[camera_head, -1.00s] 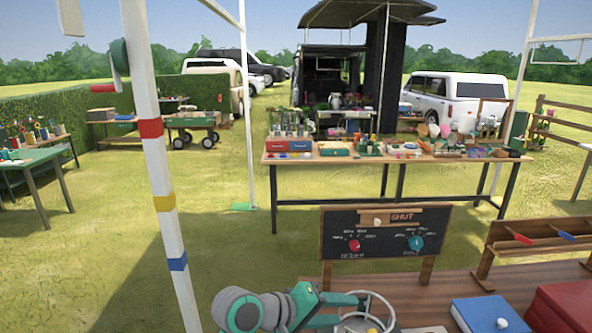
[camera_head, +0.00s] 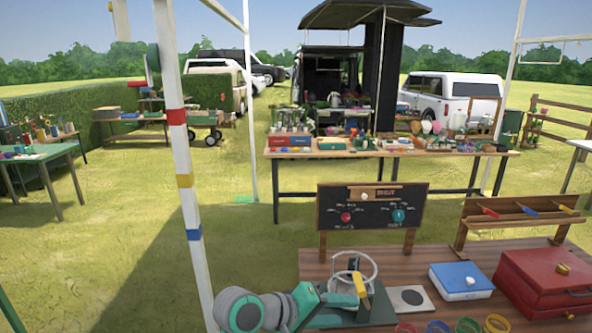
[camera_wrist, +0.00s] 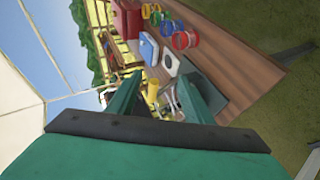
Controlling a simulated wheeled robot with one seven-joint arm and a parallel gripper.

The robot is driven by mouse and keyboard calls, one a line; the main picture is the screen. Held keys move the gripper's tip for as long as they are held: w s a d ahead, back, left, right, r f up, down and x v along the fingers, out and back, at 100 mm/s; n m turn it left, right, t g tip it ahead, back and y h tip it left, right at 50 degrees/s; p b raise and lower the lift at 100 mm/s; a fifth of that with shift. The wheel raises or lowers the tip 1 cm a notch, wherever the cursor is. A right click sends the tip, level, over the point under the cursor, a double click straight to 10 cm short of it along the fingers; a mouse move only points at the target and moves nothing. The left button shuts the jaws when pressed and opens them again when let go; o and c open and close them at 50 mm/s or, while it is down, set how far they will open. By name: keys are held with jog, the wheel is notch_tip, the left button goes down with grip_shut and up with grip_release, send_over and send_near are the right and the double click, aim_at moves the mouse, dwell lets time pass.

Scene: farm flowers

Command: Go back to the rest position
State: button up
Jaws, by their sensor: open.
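My gripper (camera_head: 340,300) is at the bottom of the head view, at the end of my grey and teal arm, in front of the near table's left part. In the wrist view my gripper (camera_wrist: 160,98) shows two green fingers apart, with no thing clearly held between them. A yellow piece (camera_wrist: 152,90) shows between the fingers, apparently beyond them. In the head view a pale wire loop (camera_head: 374,262) with a yellow piece (camera_head: 360,284) stands close to my gripper, over a dark green base (camera_head: 380,308). I cannot tell whether they touch.
The wooden table (camera_head: 310,262) bears a blue box (camera_head: 458,276), a red box (camera_head: 535,280), a plate with a dark disc (camera_head: 408,299) and several coloured rings (camera_head: 467,326). A chalkboard (camera_head: 372,207) stands behind. A striped pole (camera_head: 186,200) rises at left.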

notch_tip(320, 180, down, 16)
jog(key=s+d+r+n+t+y, duration=0.1)
jog(key=s+n+t+y, duration=0.15)
jog(key=t, duration=0.25)
jog(key=s+a+f+n+t+y, duration=0.2)
jog(key=s+a+f+y, duration=0.2)
jog(key=s+f, duration=0.65)
jog(key=s+a+f+m+t+y, duration=0.1)
jog(key=s+a+f+y, duration=0.1)
jog(key=s, duration=0.5)
jog(key=s+a+f+m+y, duration=0.1)
jog(key=s+a+y, duration=0.15)
jog(key=s, duration=0.45)
jog(key=s+a+r+m+t, duration=0.1)
jog(key=s+r+m, duration=0.4)
jog(key=s, duration=0.8)
notch_tip(320, 180, up, 2)
jog(key=shift+s+a+r+t, duration=0.15)
jog(key=shift+s+a+t, duration=0.25)
jog(key=shift+a, duration=0.15)
jog(key=shift+m, duration=0.25)
